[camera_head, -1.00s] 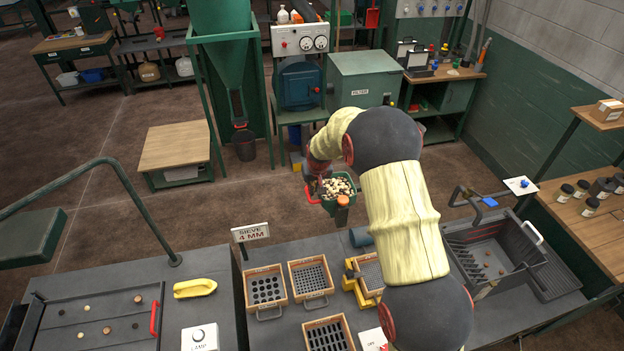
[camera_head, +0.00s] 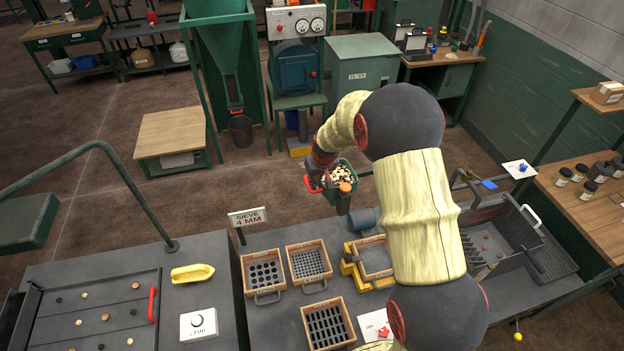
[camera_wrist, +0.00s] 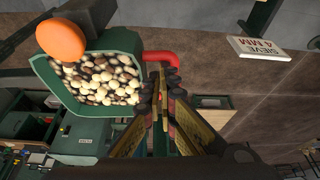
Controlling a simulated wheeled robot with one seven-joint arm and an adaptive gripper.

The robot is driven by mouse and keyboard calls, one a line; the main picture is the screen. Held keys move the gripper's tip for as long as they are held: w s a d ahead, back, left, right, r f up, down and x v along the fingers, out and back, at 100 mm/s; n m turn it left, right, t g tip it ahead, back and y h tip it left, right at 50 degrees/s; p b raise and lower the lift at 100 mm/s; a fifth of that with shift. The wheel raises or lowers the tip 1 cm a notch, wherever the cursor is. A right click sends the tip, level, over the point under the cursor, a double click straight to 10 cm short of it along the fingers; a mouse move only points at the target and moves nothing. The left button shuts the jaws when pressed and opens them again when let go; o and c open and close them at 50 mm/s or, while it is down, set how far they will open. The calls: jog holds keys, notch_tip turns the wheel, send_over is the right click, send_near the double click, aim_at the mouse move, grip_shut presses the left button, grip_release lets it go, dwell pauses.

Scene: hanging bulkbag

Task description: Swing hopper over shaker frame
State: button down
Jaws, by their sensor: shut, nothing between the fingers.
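The hopper (camera_head: 330,193) is a green tub full of pale and brown pebbles, with a red handle (camera_head: 311,186) on its left and an orange knob (camera_head: 345,187) at its front. It stands over the bench's far edge, behind and left of the yellow shaker frame (camera_head: 350,270), which carries a wooden-rimmed mesh sieve (camera_head: 375,258). My gripper (camera_head: 318,178) is shut and empty, at the hopper's handle side. In the wrist view the fingertips (camera_wrist: 161,85) are close to the red handle (camera_wrist: 162,57), beside the tub (camera_wrist: 70,100); whether they touch is unclear.
Several sieves stand left of the shaker, including a coarse one (camera_head: 264,272) and a slotted one (camera_head: 328,322). A "SIEVE 4 MM" sign (camera_head: 247,216) stands behind them. A dark bin (camera_head: 502,235) is at right. My arm hides part of the bench between.

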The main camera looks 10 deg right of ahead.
jog(key=s+d+n+y+b, duration=0.1)
jog(key=s+d+n+b, duration=0.3)
jog(key=s+d+b, duration=0.5)
jog(key=s+d+n+g+y+b, duration=0.1)
jog(key=s+d+n+b, duration=0.4)
jog(key=s+d+b, duration=0.5)
jog(key=s, duration=0.7)
jog(key=shift+s+g+y, duration=0.3)
jog(key=shift+s+y, duration=0.05)
jog(key=shift+y, duration=0.05)
jog(key=shift+f, duration=0.1)
jog(key=w+a+r, duration=0.1)
jog(key=w+a, duration=0.2)
jog(key=a, duration=0.1)
jog(key=v, duration=1)
jog(key=shift+s+d+p, duration=0.15)
jog(key=shift+d+p, duration=0.05)
jog(key=shift+p, duration=0.1)
